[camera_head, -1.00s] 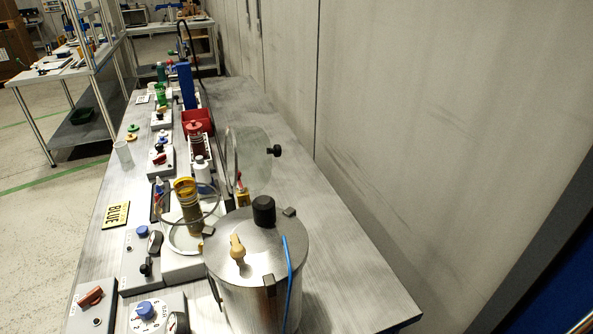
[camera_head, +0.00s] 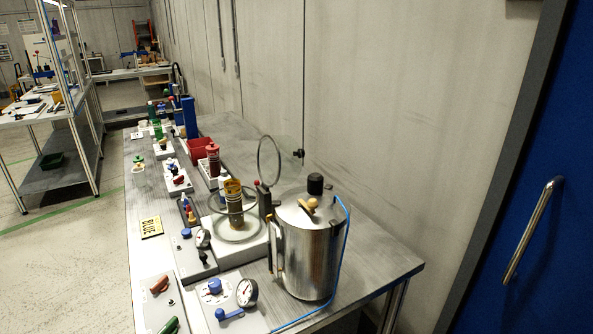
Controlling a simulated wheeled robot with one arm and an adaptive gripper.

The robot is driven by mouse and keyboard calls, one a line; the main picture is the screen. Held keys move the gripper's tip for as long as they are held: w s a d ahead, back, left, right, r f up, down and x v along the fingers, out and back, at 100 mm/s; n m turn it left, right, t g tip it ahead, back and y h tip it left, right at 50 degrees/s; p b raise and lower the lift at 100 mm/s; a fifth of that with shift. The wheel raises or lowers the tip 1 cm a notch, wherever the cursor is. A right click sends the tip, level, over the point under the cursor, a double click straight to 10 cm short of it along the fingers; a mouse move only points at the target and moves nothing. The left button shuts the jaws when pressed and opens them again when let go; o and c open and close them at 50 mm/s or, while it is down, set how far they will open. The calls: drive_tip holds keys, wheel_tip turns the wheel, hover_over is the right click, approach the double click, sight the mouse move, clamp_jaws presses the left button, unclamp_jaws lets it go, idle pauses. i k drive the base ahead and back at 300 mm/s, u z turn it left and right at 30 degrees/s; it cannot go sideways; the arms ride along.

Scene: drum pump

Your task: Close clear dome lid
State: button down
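The clear dome lid (camera_head: 270,160) stands upright and open behind its round grey base (camera_head: 238,229). A dark rim outlines it, and a black knob (camera_head: 298,153) sticks out on its right side. A clear ring surrounds the base, and a yellow-topped brown cylinder (camera_head: 234,203) stands inside it. The steel canister (camera_head: 310,250) with a black cap is in front and to the right, close to the base. My gripper is not in this view, so its position and state do not show.
Control boxes with knobs, a gauge (camera_head: 246,291) and a blue-handled valve line the front left of the bench. A red bin (camera_head: 199,148) and bottles stand farther back. The right rear bench strip is clear beside the wall.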

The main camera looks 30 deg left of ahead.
sight(285, 160)
drive_tip(key=u, duration=1.55)
